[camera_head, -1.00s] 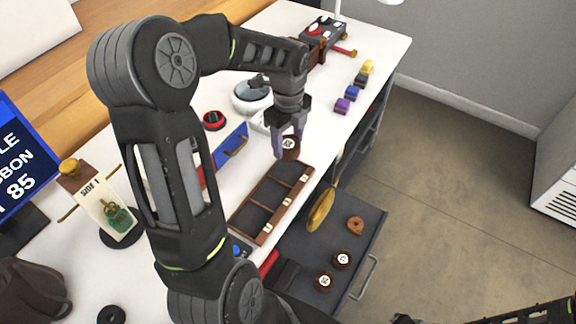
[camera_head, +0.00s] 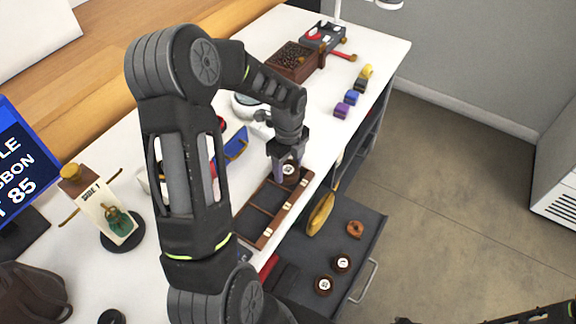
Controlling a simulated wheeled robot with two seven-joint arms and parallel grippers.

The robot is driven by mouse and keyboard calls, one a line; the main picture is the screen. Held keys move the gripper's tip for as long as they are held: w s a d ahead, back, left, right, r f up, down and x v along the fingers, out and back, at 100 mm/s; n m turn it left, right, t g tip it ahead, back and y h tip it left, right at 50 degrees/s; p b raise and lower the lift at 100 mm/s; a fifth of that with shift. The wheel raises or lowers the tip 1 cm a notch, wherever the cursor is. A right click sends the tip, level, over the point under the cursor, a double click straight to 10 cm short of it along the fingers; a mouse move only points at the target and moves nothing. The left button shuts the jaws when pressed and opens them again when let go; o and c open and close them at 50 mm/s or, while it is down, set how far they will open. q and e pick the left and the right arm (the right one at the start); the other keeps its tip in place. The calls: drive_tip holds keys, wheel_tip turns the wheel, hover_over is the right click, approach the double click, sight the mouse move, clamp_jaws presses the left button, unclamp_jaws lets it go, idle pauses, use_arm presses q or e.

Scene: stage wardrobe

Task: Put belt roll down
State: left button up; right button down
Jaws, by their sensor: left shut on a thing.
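My left gripper (camera_head: 288,172) points down over the far end of the brown compartment tray (camera_head: 240,238) on the white counter. It is shut on a brown belt roll (camera_head: 291,170) with a white round label. The roll is at the tray's far compartment; I cannot tell whether it touches the bottom. My right gripper is out of view; only part of my right arm shows at the bottom right.
Coloured spools (camera_head: 351,97) line the counter's right edge. A ribbon stand (camera_head: 117,221) stands at the left.

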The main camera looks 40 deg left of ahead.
sight(288, 169)
use_arm(q)
drive_tip(key=o, duration=1.5)
drive_tip(key=shift+f, duration=0.1)
drive_tip(key=shift+c, duration=0.2)
wheel_tip(288, 169, up, 12)
drive_tip(key=shift+r, duration=0.2)
drive_tip(key=shift+f, duration=0.1)
